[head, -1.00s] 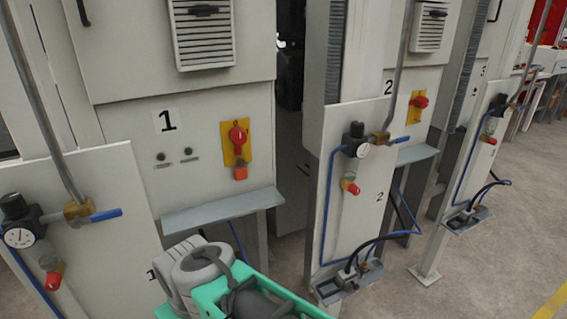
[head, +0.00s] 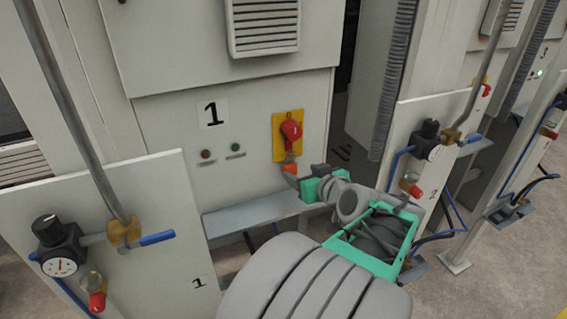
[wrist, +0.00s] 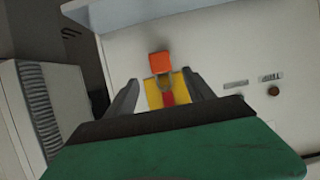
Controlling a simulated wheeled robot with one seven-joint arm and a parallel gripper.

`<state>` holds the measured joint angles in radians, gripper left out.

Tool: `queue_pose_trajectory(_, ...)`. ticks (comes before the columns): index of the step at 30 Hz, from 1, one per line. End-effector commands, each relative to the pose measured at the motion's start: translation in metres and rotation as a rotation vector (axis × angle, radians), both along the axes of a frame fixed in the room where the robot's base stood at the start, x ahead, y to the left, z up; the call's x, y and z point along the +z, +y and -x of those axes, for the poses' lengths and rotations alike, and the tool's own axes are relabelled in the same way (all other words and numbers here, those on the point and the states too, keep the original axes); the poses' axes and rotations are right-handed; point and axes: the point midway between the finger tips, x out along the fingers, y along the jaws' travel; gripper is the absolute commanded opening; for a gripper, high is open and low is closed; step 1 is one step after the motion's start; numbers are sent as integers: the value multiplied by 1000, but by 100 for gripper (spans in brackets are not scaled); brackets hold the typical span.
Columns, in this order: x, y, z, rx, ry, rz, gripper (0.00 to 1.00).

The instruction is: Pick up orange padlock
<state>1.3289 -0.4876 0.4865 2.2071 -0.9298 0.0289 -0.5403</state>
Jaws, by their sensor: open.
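The orange padlock (head: 289,169) hangs by its shackle below the red rotary switch (head: 291,132) on the yellow plate (head: 279,143) of cabinet 1. In the wrist view the padlock (wrist: 160,64) shows upside down, between and beyond the two fingers, with its shackle against the yellow plate (wrist: 153,95). My gripper (head: 294,178) is at the padlock in the head view, and one finger overlaps its lower edge. My gripper (wrist: 160,92) is open in the wrist view, a finger on either side of the padlock line, with nothing held. Whether a finger touches the padlock I cannot tell.
A grey metal ledge (head: 255,214) juts out from the cabinet just below my gripper. A pneumatic panel with a gauge (head: 60,266) stands at the left front, and panel 2 (head: 420,160) stands to the right.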

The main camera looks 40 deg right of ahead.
Motion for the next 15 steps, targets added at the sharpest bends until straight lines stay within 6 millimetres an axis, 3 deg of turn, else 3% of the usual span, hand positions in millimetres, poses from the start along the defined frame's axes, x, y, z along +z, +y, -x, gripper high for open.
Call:
queue_pose_trajectory(10, -23, -10, -50, -2, 5, -5, 62)
queue_pose_trajectory(15, -28, -13, -58, -5, 4, -1, 62)
